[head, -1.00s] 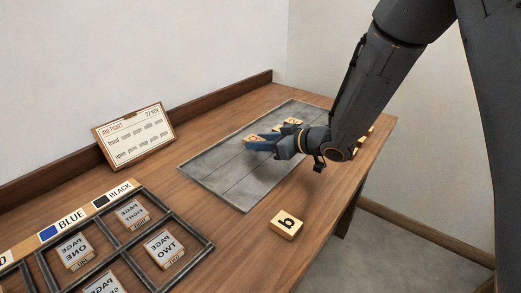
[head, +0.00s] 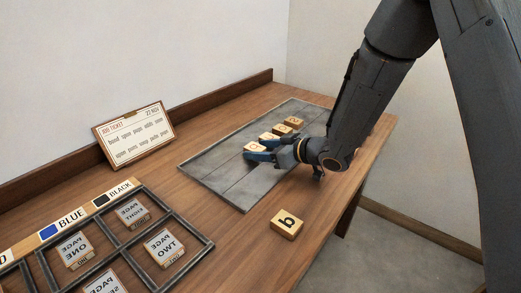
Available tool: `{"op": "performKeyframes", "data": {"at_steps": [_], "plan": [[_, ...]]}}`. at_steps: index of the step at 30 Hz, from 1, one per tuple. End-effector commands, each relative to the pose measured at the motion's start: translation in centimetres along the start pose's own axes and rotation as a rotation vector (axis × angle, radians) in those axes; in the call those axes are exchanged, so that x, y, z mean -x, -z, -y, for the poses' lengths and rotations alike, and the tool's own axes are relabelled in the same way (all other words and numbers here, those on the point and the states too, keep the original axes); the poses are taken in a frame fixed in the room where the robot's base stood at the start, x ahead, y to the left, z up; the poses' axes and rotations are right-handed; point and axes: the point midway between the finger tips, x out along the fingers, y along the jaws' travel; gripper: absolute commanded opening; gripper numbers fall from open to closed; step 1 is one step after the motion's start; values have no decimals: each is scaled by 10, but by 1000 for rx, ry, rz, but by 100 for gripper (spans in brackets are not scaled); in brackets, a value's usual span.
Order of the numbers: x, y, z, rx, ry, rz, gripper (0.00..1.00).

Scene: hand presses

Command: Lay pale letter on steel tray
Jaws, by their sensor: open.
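The steel tray (head: 222,178) is a flat grey sheet with a low rim in the middle of the wooden table. Several pale letter blocks lie in a row on it: one at the back (head: 293,122), one before it (head: 283,130), one in front of that (head: 269,138), and the nearest (head: 255,146) close to my fingertips. My gripper (head: 258,151) is open, low over the tray by the nearest block; whether it touches the block is unclear. Another pale letter block (head: 287,223), marked like a "b", lies on the table in front of the tray.
A job ticket (head: 135,134) leans near the back ledge. A dark frame (head: 195,257) with page blocks and a colour-label strip (head: 84,217) stand at front left. Bare table surrounds the lone block.

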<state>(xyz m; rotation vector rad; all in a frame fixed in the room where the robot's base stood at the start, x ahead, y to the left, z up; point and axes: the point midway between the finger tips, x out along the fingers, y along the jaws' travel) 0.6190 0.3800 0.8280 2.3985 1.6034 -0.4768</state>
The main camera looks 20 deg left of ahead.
Motion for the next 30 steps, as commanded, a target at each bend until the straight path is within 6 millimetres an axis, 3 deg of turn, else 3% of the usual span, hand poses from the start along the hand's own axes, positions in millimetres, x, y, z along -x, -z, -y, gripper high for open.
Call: {"op": "performKeyframes", "data": {"at_steps": [5, 15, 21, 30], "plan": [[11, 3, -1, 1, -2, -1, 53], [78, 3, -1, 0, -3, 0, 53], [109, 3, -1, 0, -2, -1, 53], [122, 3, 0, 0, 0, 0, 53]]}}
